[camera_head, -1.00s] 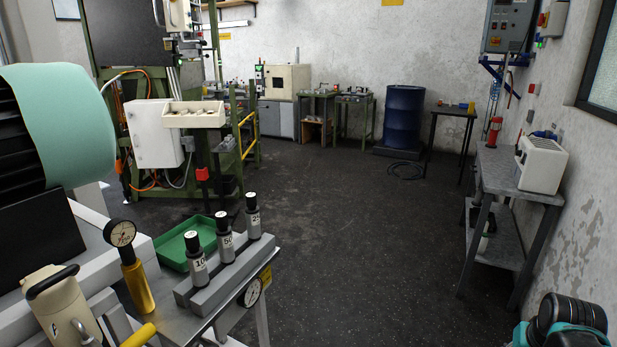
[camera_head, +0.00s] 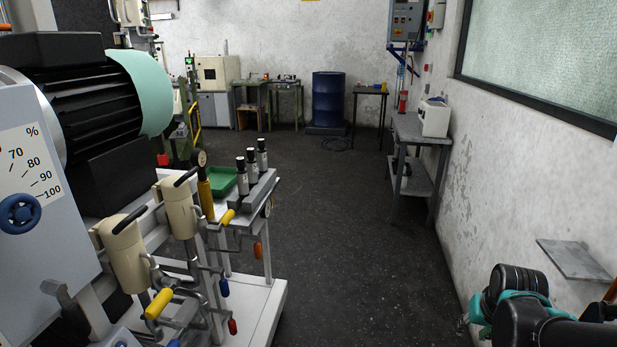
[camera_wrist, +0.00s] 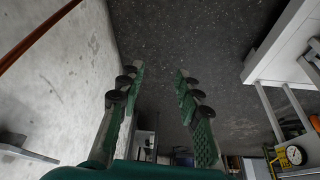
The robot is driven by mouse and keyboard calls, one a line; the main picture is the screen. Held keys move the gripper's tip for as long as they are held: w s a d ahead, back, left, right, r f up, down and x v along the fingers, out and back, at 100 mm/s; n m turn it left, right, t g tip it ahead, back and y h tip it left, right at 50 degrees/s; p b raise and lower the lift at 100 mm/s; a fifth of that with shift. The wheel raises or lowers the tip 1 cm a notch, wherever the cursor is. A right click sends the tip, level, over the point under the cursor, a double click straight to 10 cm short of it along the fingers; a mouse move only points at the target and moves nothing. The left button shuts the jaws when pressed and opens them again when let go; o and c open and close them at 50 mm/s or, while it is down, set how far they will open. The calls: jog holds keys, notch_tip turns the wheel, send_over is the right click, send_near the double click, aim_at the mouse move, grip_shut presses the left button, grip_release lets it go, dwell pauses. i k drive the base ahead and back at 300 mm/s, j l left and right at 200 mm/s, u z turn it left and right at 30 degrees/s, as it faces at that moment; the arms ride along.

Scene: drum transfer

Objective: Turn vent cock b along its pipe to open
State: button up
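Two cream cylinders (camera_head: 125,258) with dark handles stand at left on the white-framed rig in the head view. Yellow handles (camera_head: 159,303) project from the piping by them; another yellow handle (camera_head: 228,217) is farther back. Small blue (camera_head: 224,288), red (camera_head: 232,326) and orange (camera_head: 257,250) handles hang on the pipes below. No label legible here tells which is vent cock b. My gripper (camera_wrist: 157,73) is open and empty in the wrist view, with bare floor beyond its fingers. It is apart from the rig; the cocks cannot be made out in that view.
The white base frame (camera_head: 262,310) juts out on the left. A grey wall shelf (camera_head: 575,260) is near my arm on the right. A metal bench (camera_head: 420,130) with a white device stands along the right wall. The dark floor between rig and wall is clear.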

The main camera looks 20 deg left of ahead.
aim_at(152, 311)
jog(key=k+u, duration=0.25)
jog(key=k, duration=0.15)
jog(key=k+j+u, duration=0.15)
jog(key=k+u, duration=0.15)
jog(key=k+j+u, duration=0.25)
jog(key=k, duration=0.25)
jog(key=u, duration=0.2)
